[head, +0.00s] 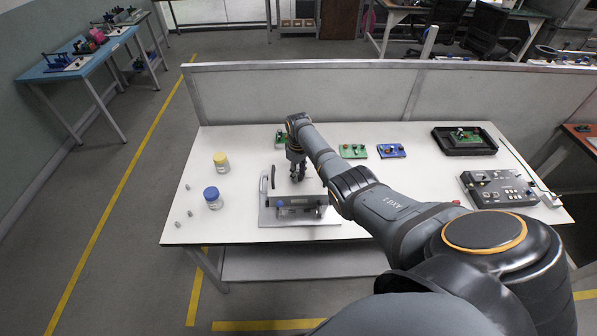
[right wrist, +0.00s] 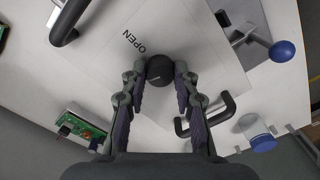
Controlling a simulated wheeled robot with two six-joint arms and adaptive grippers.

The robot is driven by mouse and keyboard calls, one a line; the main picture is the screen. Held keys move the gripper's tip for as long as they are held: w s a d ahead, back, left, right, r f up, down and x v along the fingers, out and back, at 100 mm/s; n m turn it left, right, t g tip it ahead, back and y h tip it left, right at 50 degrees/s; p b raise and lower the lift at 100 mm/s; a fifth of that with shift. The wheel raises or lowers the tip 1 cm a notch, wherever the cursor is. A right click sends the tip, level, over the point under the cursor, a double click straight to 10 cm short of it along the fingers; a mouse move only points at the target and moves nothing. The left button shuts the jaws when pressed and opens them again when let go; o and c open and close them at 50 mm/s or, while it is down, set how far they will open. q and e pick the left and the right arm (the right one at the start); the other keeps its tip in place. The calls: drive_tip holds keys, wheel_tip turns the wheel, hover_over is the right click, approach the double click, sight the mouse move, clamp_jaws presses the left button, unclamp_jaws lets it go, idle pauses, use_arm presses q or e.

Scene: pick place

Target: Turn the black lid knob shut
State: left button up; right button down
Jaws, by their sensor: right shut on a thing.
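The black lid knob (right wrist: 160,69) is round and stands on a light grey lid plate (right wrist: 112,58) marked "OPEN" in the right wrist view. My right gripper (right wrist: 160,78) is shut on the knob, with one finger on either side. In the head view the right gripper (head: 297,174) reaches down over the grey fixture (head: 268,217) on the table, and the knob is hidden there. My left gripper is not in view.
Black handles (right wrist: 211,115) and a blue ball-ended lever (right wrist: 283,50) are near the gripper. Yellow-lidded (head: 220,162) and blue-lidded (head: 212,198) jars stand left. Circuit boards (head: 391,151), a black tray (head: 466,150) and a control box (head: 498,189) are right. A partition (head: 330,88) stands behind.

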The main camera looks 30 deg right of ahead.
sight(299, 174)
drive_tip(key=shift+n, duration=1.8)
drive_tip(key=c, duration=1)
unclamp_jaws()
wheel_tip(299, 174, up, 12)
drive_tip(key=shift+r, duration=0.1)
